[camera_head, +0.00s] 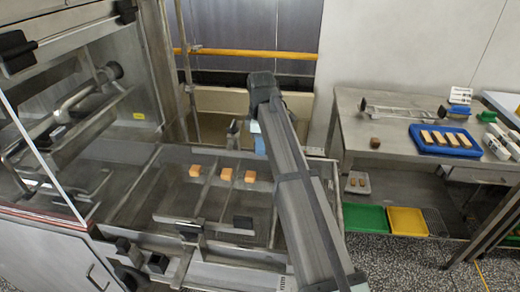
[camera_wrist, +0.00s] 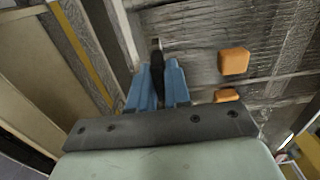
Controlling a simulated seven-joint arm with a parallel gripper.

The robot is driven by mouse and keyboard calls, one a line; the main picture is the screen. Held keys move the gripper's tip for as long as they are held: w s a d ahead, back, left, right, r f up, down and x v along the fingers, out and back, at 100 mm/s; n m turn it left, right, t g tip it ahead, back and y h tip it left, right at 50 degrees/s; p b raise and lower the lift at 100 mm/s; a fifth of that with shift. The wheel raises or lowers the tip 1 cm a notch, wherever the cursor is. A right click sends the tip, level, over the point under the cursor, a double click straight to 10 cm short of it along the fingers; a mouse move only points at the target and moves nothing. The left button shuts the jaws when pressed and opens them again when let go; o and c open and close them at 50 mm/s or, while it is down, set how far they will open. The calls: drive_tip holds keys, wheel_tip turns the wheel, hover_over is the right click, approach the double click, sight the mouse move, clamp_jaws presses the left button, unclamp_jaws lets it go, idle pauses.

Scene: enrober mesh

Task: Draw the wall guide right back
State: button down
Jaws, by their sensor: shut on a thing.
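My gripper (camera_head: 257,140) is at the back of the enrober's mesh bed, its blue fingers partly hidden by my own arm in the head view. In the wrist view the gripper (camera_wrist: 158,84) is shut on an upright black handle (camera_wrist: 157,60), which I take to be the wall guide's. The handle stands at the edge of the wire mesh (camera_wrist: 185,50). How far the guide itself runs is unclear, as the fingers and arm cover part of it. Orange pieces (camera_head: 226,174) lie in a row on the mesh, apart from the gripper; two show in the wrist view (camera_wrist: 233,62).
The enrober's raised hood and pipes (camera_head: 85,95) stand at the left. A yellow rail (camera_head: 250,53) crosses behind. At the right, a steel table (camera_head: 385,108) bears a blue tray (camera_head: 445,150) of pieces, with green (camera_head: 365,218) and yellow (camera_head: 407,221) trays below.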

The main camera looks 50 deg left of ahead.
drive_tip(key=shift+w+a+r, duration=0.1)
drive_tip(key=shift+w+a, duration=0.1)
drive_tip(key=shift+a, duration=0.05)
drive_tip(key=c, duration=1.2)
unclamp_jaws()
drive_tip(key=shift+o, duration=0.2)
drive_tip(key=shift+d, duration=0.1)
wheel_tip(320, 180, up, 14)
